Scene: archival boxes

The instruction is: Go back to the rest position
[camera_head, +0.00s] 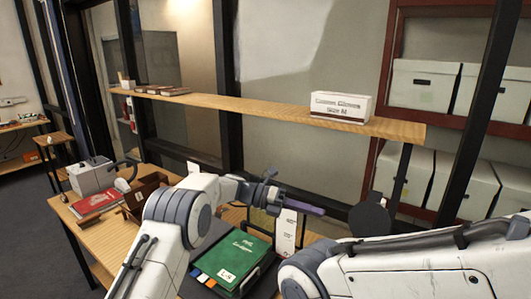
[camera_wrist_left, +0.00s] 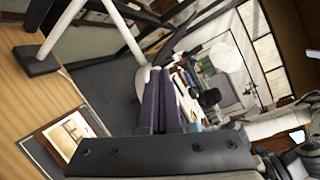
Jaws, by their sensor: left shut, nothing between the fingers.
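My left gripper (camera_head: 318,209) is in the middle of the head view, above the wooden desk (camera_head: 88,232) and below the shelf. Its purple fingers point to the right, are closed together and hold nothing. In the left wrist view the two fingers (camera_wrist_left: 160,75) lie side by side with nothing between them. My right arm shows at the lower right of the head view, but its gripper is not seen.
A green ledger (camera_head: 236,258) lies on the desk near my left arm. A white sign (camera_head: 286,232) stands close below the gripper. The wooden shelf (camera_head: 265,111) with a white glove box (camera_head: 340,106) crosses behind. White archival boxes (camera_head: 424,88) fill a red rack at right.

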